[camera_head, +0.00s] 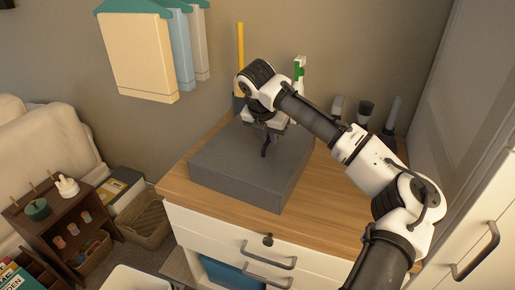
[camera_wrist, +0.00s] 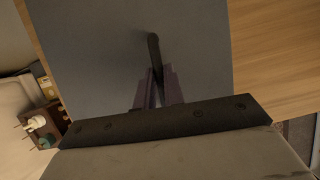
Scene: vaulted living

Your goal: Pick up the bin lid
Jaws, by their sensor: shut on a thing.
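The bin lid (camera_head: 232,163) is a flat dark grey slab on the wooden top of a white drawer unit. It also fills the middle of the wrist view (camera_wrist: 95,60). A thin black handle (camera_wrist: 153,48) stands up from its top. My gripper (camera_head: 268,136) is above the lid, pointing down. Its two fingers are closed around the handle in the wrist view (camera_wrist: 158,82). The lid looks level; I cannot tell whether it touches the wood. The fingers and wrist hide part of the handle.
The wooden top (camera_head: 318,205) has bare strips in front and to the right of the lid. Dark-capped bottles (camera_head: 363,112) stand behind my arm, near the wall. A white cabinet (camera_head: 480,235) is close on the right. A small brown shelf (camera_head: 50,222) stands at the lower left.

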